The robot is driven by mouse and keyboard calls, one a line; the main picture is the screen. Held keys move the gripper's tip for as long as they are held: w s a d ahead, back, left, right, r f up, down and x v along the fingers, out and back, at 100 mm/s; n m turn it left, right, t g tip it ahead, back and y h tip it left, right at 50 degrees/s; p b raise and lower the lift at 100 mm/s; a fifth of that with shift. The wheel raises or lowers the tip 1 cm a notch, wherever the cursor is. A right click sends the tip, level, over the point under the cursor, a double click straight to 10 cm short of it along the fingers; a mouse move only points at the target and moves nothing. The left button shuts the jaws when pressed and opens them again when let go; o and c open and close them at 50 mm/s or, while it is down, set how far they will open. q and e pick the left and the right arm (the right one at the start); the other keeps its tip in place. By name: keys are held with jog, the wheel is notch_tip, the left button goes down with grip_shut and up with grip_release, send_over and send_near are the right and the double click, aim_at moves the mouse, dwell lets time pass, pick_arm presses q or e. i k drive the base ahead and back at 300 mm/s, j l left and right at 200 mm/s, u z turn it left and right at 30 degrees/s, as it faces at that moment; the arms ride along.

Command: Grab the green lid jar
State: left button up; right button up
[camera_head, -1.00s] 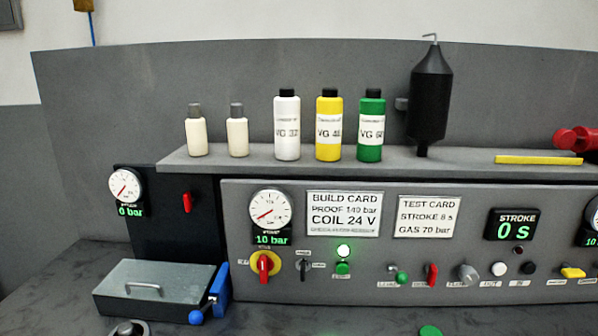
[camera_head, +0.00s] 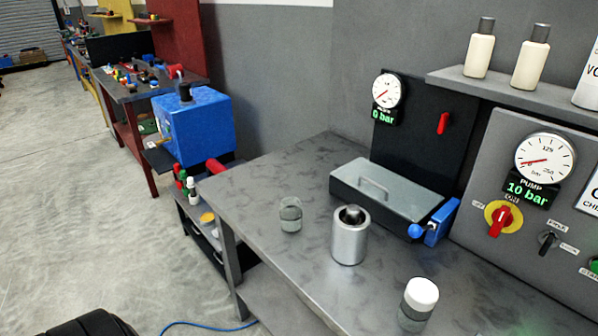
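No jar with a green lid shows in the head view now. A clear jar with a white lid (camera_head: 420,298) stands upright on the grey bench (camera_head: 275,175) near the bottom right. A second small clear jar (camera_head: 290,215) with greyish contents stands near the bench's left edge; I cannot make out a coloured lid on it. Neither of my grippers is in view.
A metal cylinder (camera_head: 350,238) stands between the jars. Behind it is a grey box with a handle (camera_head: 372,192) and a blue lever (camera_head: 440,222). Gauges and a control panel (camera_head: 500,160) line the right. Open floor (camera_head: 90,200) lies left.

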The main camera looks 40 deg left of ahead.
aim_at(290, 208)
jog(key=k+j+u, duration=0.15)
jog(key=u, duration=1)
jog(key=i+j, duration=0.1)
jog(key=j, duration=0.3)
jog(key=i+j+u, duration=0.1)
jog(key=j, duration=0.35)
jog(key=i+j, duration=0.15)
jog(key=j, duration=0.25)
